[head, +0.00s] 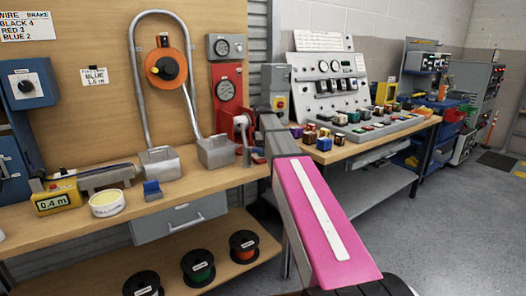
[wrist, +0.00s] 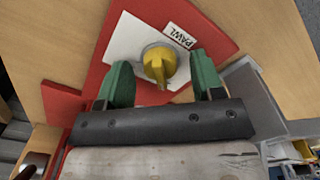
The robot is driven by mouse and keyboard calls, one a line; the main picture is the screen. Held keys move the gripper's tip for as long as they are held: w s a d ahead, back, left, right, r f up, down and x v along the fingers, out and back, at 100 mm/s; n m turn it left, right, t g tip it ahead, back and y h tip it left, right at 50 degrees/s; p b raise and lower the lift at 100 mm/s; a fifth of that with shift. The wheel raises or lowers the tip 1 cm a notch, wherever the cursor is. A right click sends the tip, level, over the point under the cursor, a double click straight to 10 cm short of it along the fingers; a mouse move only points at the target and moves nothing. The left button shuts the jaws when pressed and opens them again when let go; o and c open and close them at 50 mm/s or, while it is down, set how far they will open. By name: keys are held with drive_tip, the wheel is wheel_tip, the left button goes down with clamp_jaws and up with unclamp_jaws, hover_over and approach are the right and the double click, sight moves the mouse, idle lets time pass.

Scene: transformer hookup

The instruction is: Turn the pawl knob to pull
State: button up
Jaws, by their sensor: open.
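The yellow pawl knob (wrist: 158,65) sits on a grey round base on a white plate (wrist: 125,45), beside a label reading PAWL (wrist: 179,36). The plate is on a red panel (wrist: 88,70). My gripper (wrist: 161,75) is open, with one green finger on each side of the knob. Gaps show between the fingers and the knob, so it is not held. In the head view the red panel (head: 227,72) stands at the back of the bench, and my arm reaches toward its lower part. The knob cannot be made out there.
Two grey metal boxes, left (head: 160,162) and right (head: 217,151), stand on the wooden bench left of my arm. An orange reel (head: 165,68) hangs on the board. A sloped control console (head: 335,75) with several coloured blocks stands to the right.

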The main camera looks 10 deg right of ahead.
drive_tip(key=shift+f, duration=0.1)
drive_tip(key=c, duration=0.9)
drive_tip(key=shift+m, duration=0.4)
drive_tip(key=m, duration=0.3)
drive_tip(key=shift+m, duration=0.4)
drive_tip(key=m, duration=0.4)
drive_tip(key=shift+m, duration=0.3)
drive_tip(key=m, duration=0.8)
drive_tip(key=shift+m, duration=0.3)
